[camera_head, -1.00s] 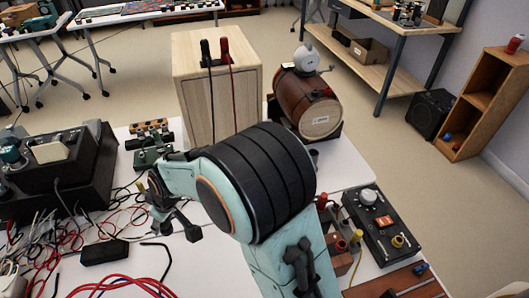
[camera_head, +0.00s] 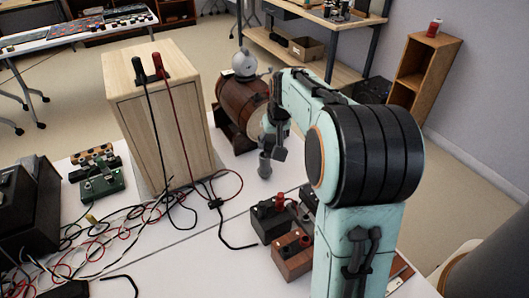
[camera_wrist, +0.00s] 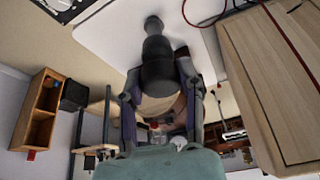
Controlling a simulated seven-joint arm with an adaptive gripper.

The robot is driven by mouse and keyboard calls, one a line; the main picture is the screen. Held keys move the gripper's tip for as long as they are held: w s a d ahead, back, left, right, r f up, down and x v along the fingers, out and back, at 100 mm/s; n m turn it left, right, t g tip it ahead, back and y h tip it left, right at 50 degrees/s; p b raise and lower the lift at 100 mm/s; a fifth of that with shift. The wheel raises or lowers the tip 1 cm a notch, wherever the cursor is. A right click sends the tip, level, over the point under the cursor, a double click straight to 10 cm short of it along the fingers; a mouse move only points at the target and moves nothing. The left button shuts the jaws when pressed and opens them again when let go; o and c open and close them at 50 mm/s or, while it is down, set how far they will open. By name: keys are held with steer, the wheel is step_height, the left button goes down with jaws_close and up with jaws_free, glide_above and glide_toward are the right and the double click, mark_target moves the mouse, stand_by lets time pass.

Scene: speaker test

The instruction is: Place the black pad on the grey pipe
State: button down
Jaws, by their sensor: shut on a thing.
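The grey pipe (camera_head: 264,165) stands upright on the white table in front of the wooden barrel; it also shows in the wrist view (camera_wrist: 153,27), near the top. My gripper (camera_head: 277,140) is close beside the pipe's upper end in the head view, partly hidden by its own wrist. In the wrist view, its two fingers are closed on a dark round thing, which appears to be the black pad (camera_wrist: 157,72). The pad lines up with the pipe there, but I cannot tell whether they touch. The pad is not clearly visible in the head view.
A tall wooden box (camera_head: 158,115) with cables stands left of the gripper. The wooden barrel (camera_head: 240,100) is close behind. Small terminal blocks (camera_head: 273,220) sit in front. Loose wires cover the table's left. A narrow white strip around the pipe is clear.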

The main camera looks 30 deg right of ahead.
steer(key=w+d+f, duration=0.1)
steer(key=w+f, duration=0.2)
steer(key=w, duration=0.1)
steer(key=w+d+f, duration=0.2)
steer(key=w+f, duration=0.1)
steer(key=w, duration=0.1)
steer(key=w+d+f, duration=0.2)
steer(key=w+f, duration=0.1)
steer(key=w, duration=0.1)
steer(key=shift+d+f, duration=0.15)
steer(key=shift+f, duration=0.1)
steer(key=shift+w+f, duration=0.2)
steer(key=shift+f, duration=1.5)
steer(key=shift+f, duration=0.1)
steer(key=c, duration=0.7)
jaws_free()
